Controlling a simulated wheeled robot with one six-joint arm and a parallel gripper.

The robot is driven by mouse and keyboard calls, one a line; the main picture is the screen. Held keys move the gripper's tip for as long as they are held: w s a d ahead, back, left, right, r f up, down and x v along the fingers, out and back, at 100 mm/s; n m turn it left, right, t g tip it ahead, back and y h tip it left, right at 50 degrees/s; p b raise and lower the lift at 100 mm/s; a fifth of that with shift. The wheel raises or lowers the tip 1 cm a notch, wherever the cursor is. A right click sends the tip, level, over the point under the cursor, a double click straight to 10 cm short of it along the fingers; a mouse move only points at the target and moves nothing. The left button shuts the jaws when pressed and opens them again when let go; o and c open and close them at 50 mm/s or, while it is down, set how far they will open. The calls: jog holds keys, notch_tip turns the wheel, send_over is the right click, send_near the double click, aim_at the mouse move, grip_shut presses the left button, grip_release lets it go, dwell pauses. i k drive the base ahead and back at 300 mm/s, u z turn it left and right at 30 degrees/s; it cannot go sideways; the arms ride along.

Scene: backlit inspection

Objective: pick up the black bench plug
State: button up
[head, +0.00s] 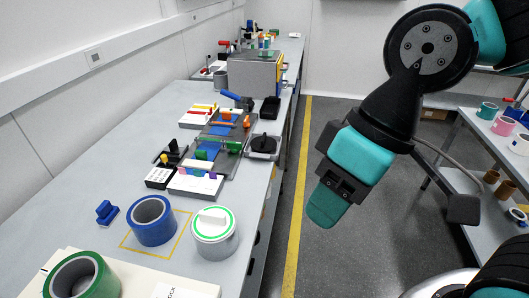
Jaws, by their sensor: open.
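A black round piece with a raised grip (264,144), which looks like the black bench plug, sits on a small grey base at the right edge of the long bench, past the middle. A second small black piece (172,153) stands farther left; I cannot tell for certain which one is the plug. My gripper (329,204) hangs over the aisle to the right of the bench, pointing down. It is apart from the plug, with nothing visible in it. It is seen from the side, so the gap between its fingers hardly shows.
The grey bench (130,128) carries blue tape (151,220), a white-lidded can (214,232) and green tape (82,276) at the near end. Trays with coloured parts (207,155) lie left of the plug. A black box (270,108) stands behind it. A shelf with cups (488,110) is right.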

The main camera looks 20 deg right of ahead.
aim_at(263, 144)
jog(key=k, duration=1.15)
jog(key=z, duration=0.6)
jog(key=i, duration=0.7)
jog(key=z, duration=0.75)
jog(key=i, duration=1.4)
jog(key=u, duration=1.25)
jog(key=i, duration=0.5)
jog(key=u, duration=0.5)
